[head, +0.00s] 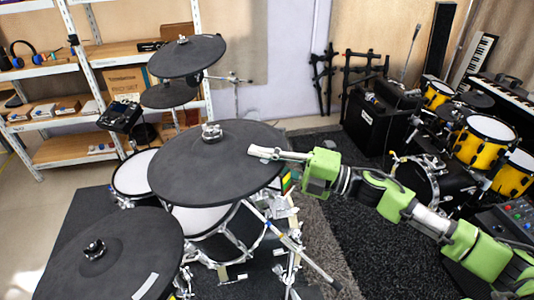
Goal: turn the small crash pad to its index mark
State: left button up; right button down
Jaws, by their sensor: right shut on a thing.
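The black crash pad (205,170) my right gripper is on is a wide round disc in the middle of the head view. A silvery wing nut (211,131) sits at its centre. My right gripper (262,153) reaches in from the right and is shut on the pad's right rim. A small red, yellow and green striped marker (287,182) shows just beyond the rim, below the gripper; I cannot tell for sure that it is the index mark. The gripper's fingertips hide part of the rim. My left gripper is not in view.
Another black pad (115,250) with a pale strip lies at lower left. More black pads (187,56) stand behind. White-topped drums (134,172) and chrome stands (285,235) crowd below. Yellow drums (487,135) and a keyboard (505,100) are at right. Shelves (70,125) stand at left.

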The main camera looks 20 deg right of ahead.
jog(key=c, duration=2.1)
grip_release()
jog(key=shift+c, duration=0.2)
jog(key=v, duration=1.2)
